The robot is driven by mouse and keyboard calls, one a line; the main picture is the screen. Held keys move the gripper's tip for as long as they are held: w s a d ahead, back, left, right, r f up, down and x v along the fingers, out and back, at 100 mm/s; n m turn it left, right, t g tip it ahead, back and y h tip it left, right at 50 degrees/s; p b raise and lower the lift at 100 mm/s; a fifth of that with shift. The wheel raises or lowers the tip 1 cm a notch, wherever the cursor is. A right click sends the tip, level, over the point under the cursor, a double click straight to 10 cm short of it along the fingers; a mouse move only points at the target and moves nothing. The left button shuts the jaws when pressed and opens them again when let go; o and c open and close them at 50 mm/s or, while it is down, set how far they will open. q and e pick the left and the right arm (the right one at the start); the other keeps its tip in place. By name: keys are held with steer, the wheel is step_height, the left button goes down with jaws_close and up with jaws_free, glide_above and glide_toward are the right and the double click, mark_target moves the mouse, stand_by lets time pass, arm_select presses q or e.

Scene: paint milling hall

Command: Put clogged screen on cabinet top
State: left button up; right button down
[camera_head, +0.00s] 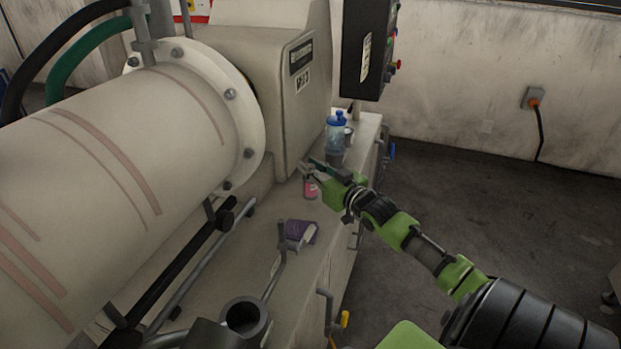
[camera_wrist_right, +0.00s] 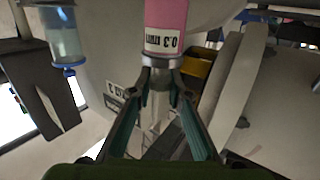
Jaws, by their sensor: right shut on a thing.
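A pink cylinder with a "0.3 mm" label and a metal end band (camera_wrist_right: 165,25) is at the fingertips of my right gripper (camera_wrist_right: 162,75); I take it to be the clogged screen. In the head view the pink piece (camera_head: 310,188) shows just below my right gripper (camera_head: 309,170), over the pale cabinet top (camera_head: 318,218). The gripper is shut on its upper end. I cannot tell whether its bottom touches the cabinet top. My left gripper is not in view.
A blue-capped bottle (camera_head: 335,138) stands behind the gripper on the cabinet top. A purple cloth (camera_head: 302,231) lies nearer, beside a grey rod. The large mill drum (camera_head: 110,150) and its housing (camera_head: 295,110) bound the left side. A control box (camera_head: 367,50) hangs above.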

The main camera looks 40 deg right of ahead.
steer(key=shift+w+d+f, duration=0.25)
steer(key=shift+w+f, duration=0.05)
steer(key=shift+f, duration=0.1)
steer(key=shift+w+f, duration=0.1)
steer(key=shift+f, duration=1.55)
steer(key=c, duration=1.9)
jaws_free()
steer(key=shift+f, duration=0.2)
steer(key=shift+r, duration=0.15)
steer(key=shift+s, duration=0.55)
steer(key=s+a, duration=0.1)
steer(key=s, duration=1)
steer(key=shift+r, duration=0.35)
steer(key=shift+a, duration=0.1)
